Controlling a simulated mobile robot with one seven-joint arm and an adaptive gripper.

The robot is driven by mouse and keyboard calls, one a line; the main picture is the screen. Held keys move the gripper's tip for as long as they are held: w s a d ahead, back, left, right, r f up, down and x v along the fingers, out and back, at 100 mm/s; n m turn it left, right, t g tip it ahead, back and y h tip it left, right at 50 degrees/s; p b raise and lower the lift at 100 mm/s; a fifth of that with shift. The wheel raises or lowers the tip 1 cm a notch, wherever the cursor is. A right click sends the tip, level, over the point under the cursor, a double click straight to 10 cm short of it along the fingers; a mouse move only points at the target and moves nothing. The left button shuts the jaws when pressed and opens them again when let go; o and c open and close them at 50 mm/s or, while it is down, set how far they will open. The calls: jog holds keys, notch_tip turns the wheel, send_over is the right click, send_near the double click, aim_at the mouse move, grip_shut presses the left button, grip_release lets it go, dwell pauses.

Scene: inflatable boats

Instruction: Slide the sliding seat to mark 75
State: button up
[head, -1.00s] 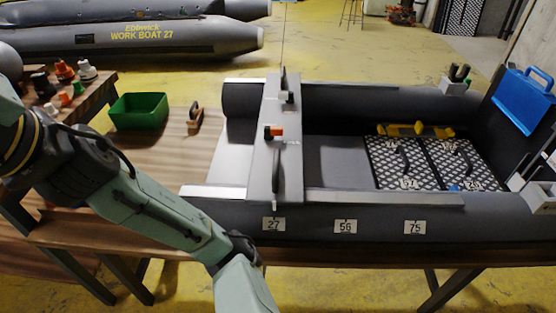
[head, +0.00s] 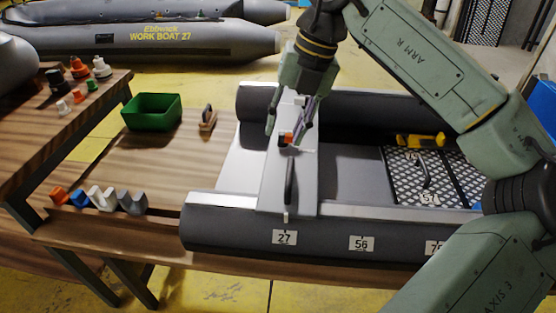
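The sliding seat (head: 270,190) is a grey plank lying across the inflatable boat, above the mark 27 plate (head: 285,237). It has an orange and black knob (head: 286,139) near its middle and a dark handle (head: 290,180) towards the near side. The mark 56 plate (head: 361,243) is to its right, and the mark 75 plate (head: 432,247) is partly hidden by my arm. My gripper (head: 286,132) points down over the seat with its fingers apart, one on each side of the knob in this view. I cannot tell whether they touch it.
Grey side rails (head: 370,211) run along the boat's tubes. A yellow tool (head: 420,139) and dark patterned panels (head: 425,180) lie right of the seat. A green bin (head: 151,112) and a wooden-based handled tool (head: 208,118) stand on the bench to the left. The floor between seat and panels looks clear.

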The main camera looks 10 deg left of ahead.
aim_at(290, 171)
jog(key=shift+m+h, duration=0.5)
jog(key=f, duration=0.3)
jog(key=d+f+p, duration=0.1)
jog(key=f, duration=0.6)
jog(key=shift+w+d+f, duration=0.15)
jog(key=shift+w+f, duration=0.15)
jog(key=shift+f, duration=0.05)
jog(key=shift+c, duration=0.5)
grip_shut()
